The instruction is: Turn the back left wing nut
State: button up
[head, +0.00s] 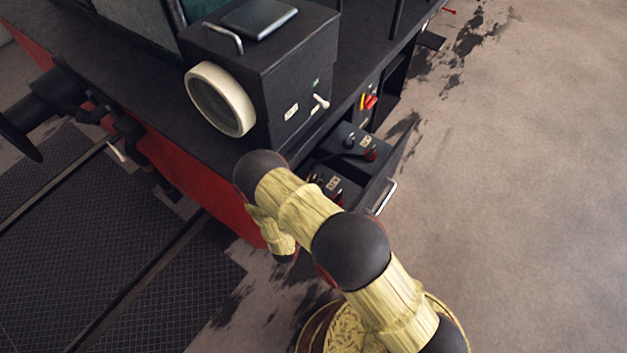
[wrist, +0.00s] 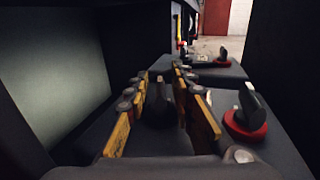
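Two black battery-like boxes sit in an open drawer: a back box (head: 357,133) and a front box (head: 345,181). The back box shows a dark left wing nut (head: 350,141) and a red-based one (head: 370,154) in the head view; its top is in the wrist view (wrist: 215,72). The front box has a red-based wing nut (wrist: 247,118), right of my gripper (wrist: 161,74). My gripper's yellow fingers are apart above the front box. A dark upright piece (wrist: 163,100) shows between them; I cannot tell if they touch it.
A black housing with a round cream-rimmed lamp (head: 220,99) stands left of the drawer. Dark walls flank the gripper closely in the wrist view. The drawer has a pale handle (head: 386,197). Open floor (head: 520,190) lies to the right.

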grip_shut()
jog(key=shift+a+h, duration=0.1)
jog(key=shift+h, duration=0.2)
jog(key=shift+m+g+h+b, duration=0.3)
jog(key=shift+m+h+b, duration=0.1)
jog(key=shift+m, duration=0.1)
jog(key=shift+m+g+h+b, duration=0.35)
jog(key=shift+m+g+h, duration=0.2)
jog(key=shift+h, duration=0.25)
jog(key=shift+o, duration=0.9)
grip_release()
